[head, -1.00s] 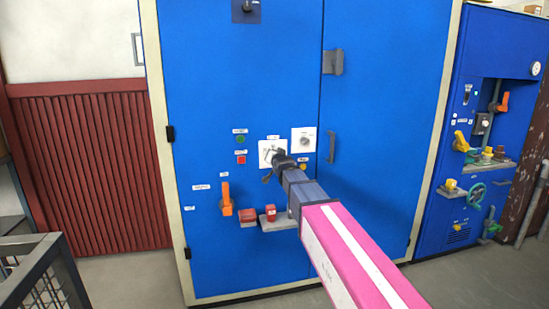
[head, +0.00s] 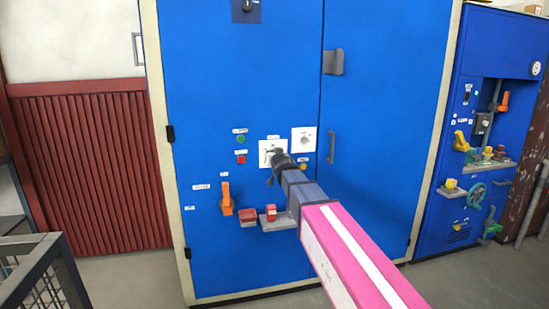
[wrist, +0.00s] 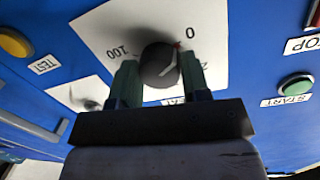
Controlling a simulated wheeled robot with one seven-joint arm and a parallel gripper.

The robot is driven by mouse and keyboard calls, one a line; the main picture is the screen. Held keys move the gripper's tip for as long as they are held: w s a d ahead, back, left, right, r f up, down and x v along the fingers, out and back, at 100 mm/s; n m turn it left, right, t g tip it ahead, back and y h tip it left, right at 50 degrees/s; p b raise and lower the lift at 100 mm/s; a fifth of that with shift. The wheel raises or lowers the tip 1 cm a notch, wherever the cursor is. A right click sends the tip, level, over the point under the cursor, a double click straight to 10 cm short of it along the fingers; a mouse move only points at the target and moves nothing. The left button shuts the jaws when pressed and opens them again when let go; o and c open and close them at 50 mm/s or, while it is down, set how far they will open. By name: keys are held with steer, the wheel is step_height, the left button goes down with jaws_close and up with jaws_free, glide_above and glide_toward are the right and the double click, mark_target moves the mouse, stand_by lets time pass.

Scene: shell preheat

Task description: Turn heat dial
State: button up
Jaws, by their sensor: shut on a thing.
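The heat dial is a round dark knob (wrist: 158,66) on a white plate (wrist: 105,22) marked 0 and 100 in the wrist view. A pale pointer line shows on its face, on the side towards the 0, near a small red mark. My gripper (wrist: 160,80) has one finger on each side of the knob and is shut on it. In the head view the plate (head: 265,146) is on the blue cabinet door, and my gripper (head: 277,158) covers most of the knob.
A second white plate with a dial (head: 304,140) is just right of it. A green button (head: 241,139) and a red button (head: 241,159) are to the left. An orange lever (head: 226,199) and a red block (head: 271,213) on a ledge are below.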

steer(key=o, duration=0.9)
steer(key=v, duration=1.1)
steer(key=s+d+f+g+h, duration=0.1)
steer(key=s+d+f+g, duration=0.4)
steer(key=f, duration=0.4)
steer(key=s+d+f+m+g+h, duration=0.1)
steer(key=s+d+f+g+h, duration=0.15)
steer(key=d+f, duration=0.55)
steer(key=s+d+f+g+h, duration=0.1)
steer(key=s+d+f+g, duration=0.25)
steer(key=f, duration=0.75)
steer(key=s+d+f+g, duration=0.1)
steer(key=s+f+g, duration=0.1)
steer(key=s+f, duration=0.1)
steer(key=s+d+f+g, duration=0.1)
steer(key=s+d+f, duration=0.1)
steer(key=s, duration=0.3)
steer(key=s+d+f+g, duration=0.2)
steer(key=s+f, duration=0.1)
steer(key=s, duration=0.1)
steer(key=shift+s+f+g+y, duration=0.25)
steer(key=shift+f+g+y, duration=0.05)
steer(key=shift+y, duration=0.05)
